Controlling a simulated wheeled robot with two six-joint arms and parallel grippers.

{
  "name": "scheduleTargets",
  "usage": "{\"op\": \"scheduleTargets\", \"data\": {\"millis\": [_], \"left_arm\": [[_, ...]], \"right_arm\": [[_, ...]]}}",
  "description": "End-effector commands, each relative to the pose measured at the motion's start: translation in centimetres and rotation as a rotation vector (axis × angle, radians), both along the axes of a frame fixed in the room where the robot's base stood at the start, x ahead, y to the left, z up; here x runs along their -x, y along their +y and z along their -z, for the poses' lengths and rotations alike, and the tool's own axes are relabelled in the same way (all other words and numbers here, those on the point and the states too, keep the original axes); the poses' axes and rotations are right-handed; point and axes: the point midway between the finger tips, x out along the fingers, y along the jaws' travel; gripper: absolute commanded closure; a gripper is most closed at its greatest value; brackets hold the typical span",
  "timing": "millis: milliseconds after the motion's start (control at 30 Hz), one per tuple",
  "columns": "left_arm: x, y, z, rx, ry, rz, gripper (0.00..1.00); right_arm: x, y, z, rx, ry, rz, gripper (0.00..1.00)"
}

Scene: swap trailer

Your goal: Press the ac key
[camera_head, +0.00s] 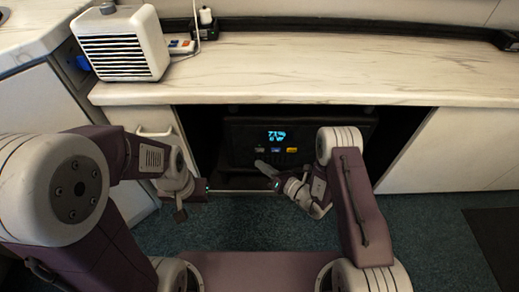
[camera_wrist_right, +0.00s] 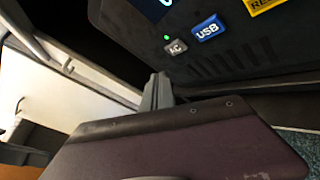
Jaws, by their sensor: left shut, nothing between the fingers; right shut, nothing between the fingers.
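A dark power unit (camera_head: 345,135) sits in the opening under the counter, with a lit cyan display (camera_head: 276,136). Its small grey ac key (camera_wrist_right: 175,46) shows in the right wrist view, with a green light (camera_wrist_right: 167,37) lit just above it. Beside it are a blue USB key (camera_wrist_right: 208,28) and a yellow key (camera_wrist_right: 262,5). My right gripper (camera_head: 265,168) is shut and empty in front of the unit's lower left. In the right wrist view its fingertips (camera_wrist_right: 158,82) appear just below the ac key, apart from it in the picture. My left gripper (camera_head: 197,190) is shut and empty left of the unit.
The marble counter (camera_head: 330,65) runs above the opening. A white heater (camera_head: 118,45) and a power strip (camera_head: 181,46) stand on its left. Cabinet panels (camera_head: 455,150) flank the opening.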

Motion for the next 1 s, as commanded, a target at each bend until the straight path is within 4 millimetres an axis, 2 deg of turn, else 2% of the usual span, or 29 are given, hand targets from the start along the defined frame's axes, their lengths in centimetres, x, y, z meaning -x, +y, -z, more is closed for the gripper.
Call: {"op": "scheduleTargets", "data": {"millis": [100,267,1000], "left_arm": [[0.0,0.0,-0.6,0.000,0.000,0.000,1.00],[0.0,0.0,-0.8,0.000,0.000,0.000,1.00],[0.0,0.0,-0.8,0.000,0.000,0.000,1.00]], "right_arm": [[1.2,0.0,-0.1,0.000,0.003,-0.001,1.00],[2.1,0.0,-0.1,0.000,0.000,0.000,1.00],[2.1,0.0,0.0,0.001,-0.001,0.000,1.00]]}}
